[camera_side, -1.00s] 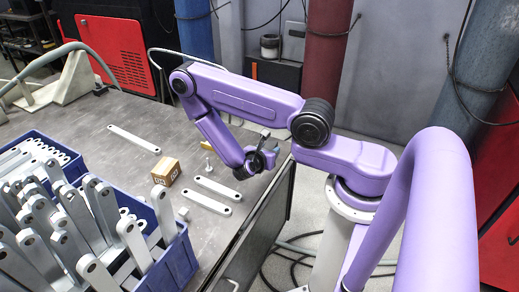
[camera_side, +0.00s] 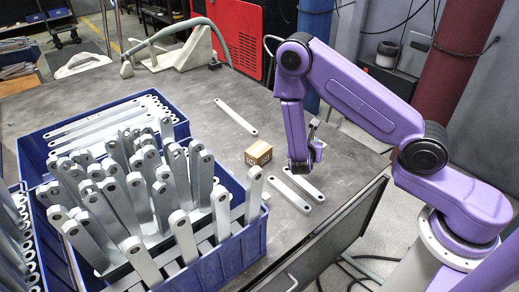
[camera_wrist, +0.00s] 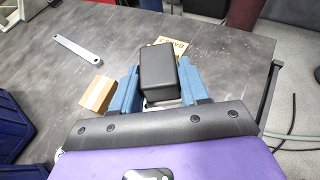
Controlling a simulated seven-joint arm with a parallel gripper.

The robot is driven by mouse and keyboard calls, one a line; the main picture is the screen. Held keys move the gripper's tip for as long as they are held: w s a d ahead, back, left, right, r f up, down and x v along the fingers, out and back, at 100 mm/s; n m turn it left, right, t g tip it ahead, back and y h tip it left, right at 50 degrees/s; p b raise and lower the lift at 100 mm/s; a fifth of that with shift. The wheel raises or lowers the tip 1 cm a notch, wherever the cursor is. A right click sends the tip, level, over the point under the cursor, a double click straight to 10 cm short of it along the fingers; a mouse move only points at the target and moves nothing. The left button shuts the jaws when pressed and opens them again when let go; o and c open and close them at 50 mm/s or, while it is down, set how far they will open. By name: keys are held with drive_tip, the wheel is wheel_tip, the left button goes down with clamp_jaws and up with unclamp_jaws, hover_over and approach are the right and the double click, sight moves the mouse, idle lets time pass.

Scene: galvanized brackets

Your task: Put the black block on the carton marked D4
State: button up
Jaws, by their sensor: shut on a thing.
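A black block (camera_wrist: 159,76) is held between the blue fingers of my gripper (camera_wrist: 160,88) in the wrist view. My gripper is shut on it. The carton also shows in the wrist view (camera_wrist: 97,95), left of the fingers and apart from the block. Its side bears dark marks too small to read. The block partly hides a yellow printed piece (camera_wrist: 172,46) behind it.
Two flat brackets (camera_side: 290,191) lie in front of my gripper, near the table's right edge. Another bracket (camera_side: 236,117) lies behind the carton. Blue bins (camera_side: 236,252) full of grey brackets fill the left front.

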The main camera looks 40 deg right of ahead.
drive_tip(key=w+a+r+n+t+y, duration=0.1)
drive_tip(key=w+a+r+n, duration=0.1)
drive_tip(key=w+a+r, duration=0.15)
hover_over(258, 152)
drive_tip(key=shift+t, duration=0.3)
drive_tip(key=f, duration=1)
drive_tip(key=shift+s, duration=0.2)
drive_tip(key=shift+w+f, duration=0.25)
drive_tip(key=shift+f, duration=0.1)
drive_tip(key=shift+d+f, duration=0.1)
drive_tip(key=shift+f, duration=1.35)
drive_tip(key=shift+f, duration=0.15)
drive_tip(key=o, duration=1.1)
drive_tip(key=shift+c, duration=0.2)
